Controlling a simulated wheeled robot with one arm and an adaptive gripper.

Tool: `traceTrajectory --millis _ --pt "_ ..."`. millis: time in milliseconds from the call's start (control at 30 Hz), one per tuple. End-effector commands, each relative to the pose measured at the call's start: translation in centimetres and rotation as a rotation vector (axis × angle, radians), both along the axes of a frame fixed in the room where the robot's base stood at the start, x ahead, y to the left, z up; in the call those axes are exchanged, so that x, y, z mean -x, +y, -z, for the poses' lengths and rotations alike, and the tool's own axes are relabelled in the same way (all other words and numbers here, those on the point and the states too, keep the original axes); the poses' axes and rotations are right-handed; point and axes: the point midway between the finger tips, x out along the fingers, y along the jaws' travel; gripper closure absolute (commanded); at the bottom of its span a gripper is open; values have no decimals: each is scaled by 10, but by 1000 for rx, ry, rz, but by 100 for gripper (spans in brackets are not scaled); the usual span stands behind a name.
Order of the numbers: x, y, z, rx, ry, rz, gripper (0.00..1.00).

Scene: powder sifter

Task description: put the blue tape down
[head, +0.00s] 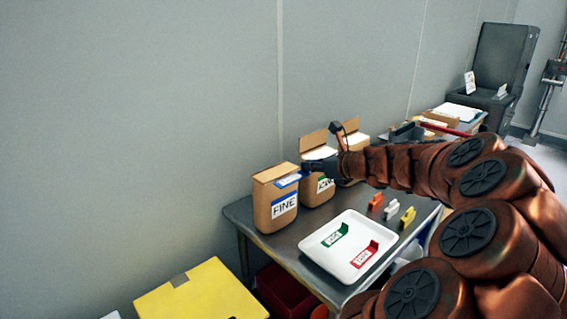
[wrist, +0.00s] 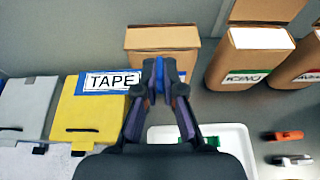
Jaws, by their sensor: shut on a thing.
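The blue tape (head: 288,181) is a flat blue piece with a white label. In the wrist view the tape (wrist: 98,82) reads TAPE and reaches left from my fingertips. My gripper (wrist: 160,78) is shut on its right end. In the head view my gripper (head: 312,170) is beside the upper part of the FINE box (head: 268,218), and the tape overlaps the box's upper front. I cannot tell whether they touch. The box (wrist: 163,38) also shows beyond my fingertips in the wrist view. A green tape (head: 337,234) and a red tape (head: 365,254) lie in the white tray (head: 322,262).
Two more brown boxes stand right of the FINE box, one with a green label (wrist: 245,78). Orange, white and yellow small pieces (head: 391,208) lie on the grey table (head: 242,214). A yellow container (head: 200,295) stands lower, left of the table.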

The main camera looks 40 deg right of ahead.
Motion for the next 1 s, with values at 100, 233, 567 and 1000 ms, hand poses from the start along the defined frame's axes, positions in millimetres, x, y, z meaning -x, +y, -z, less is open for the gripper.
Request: traceTrajectory --millis 100,233,567,1000 --pt "-21 -8 3 -2 4 -2 100" --pt "-44 -16 5 -2 3 -4 100" --pt "-97 -41 11 -1 3 -2 100" --pt "-132 -55 15 -2 3 -2 100"
